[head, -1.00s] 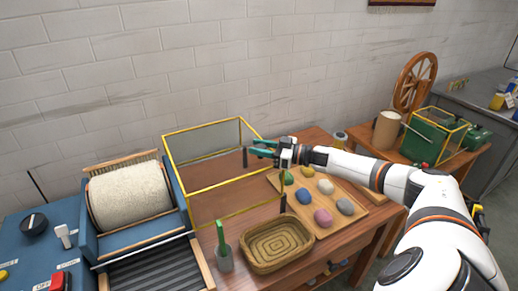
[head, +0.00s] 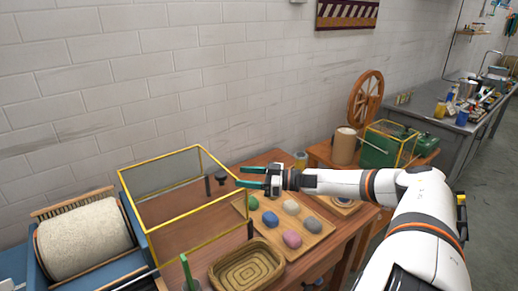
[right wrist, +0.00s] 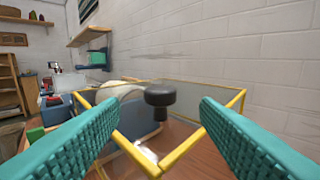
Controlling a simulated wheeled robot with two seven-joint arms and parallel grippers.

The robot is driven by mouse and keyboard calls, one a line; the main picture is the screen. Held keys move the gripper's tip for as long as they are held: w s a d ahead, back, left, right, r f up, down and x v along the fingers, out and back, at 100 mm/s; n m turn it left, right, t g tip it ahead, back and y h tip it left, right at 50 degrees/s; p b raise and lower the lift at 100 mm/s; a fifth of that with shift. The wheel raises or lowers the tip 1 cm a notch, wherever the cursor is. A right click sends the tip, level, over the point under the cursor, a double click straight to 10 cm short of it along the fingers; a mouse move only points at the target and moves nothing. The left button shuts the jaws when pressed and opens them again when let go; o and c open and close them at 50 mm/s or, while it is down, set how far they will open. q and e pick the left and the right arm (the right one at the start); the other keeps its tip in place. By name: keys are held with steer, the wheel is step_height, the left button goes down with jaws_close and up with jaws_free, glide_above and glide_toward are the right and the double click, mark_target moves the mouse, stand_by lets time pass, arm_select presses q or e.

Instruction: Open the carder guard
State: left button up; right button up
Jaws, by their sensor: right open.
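The carder guard (head: 219,194), a clear box with a yellow frame, stands just right of the carder's wool-covered drum (head: 84,240) in the head view. The drum's top shows uncovered there. A black knob (head: 221,176) sticks out from the guard's right side; it also shows in the right wrist view (right wrist: 160,95). My right gripper (head: 238,177) is open and empty, its teal fingertips just right of the knob. In the right wrist view the knob appears between the fingers (right wrist: 158,115) but ahead of them, apart. My left gripper is not in view.
A woven basket (head: 247,264) sits in front of the guard. A wooden board (head: 318,240) with several coloured wool balls lies below my right gripper. A spinning wheel (head: 365,97) and a green machine (head: 378,150) stand farther right. The brick wall is behind.

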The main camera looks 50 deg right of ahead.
steer(key=shift+v, duration=1.9)
steer(key=shift+d, duration=0.1)
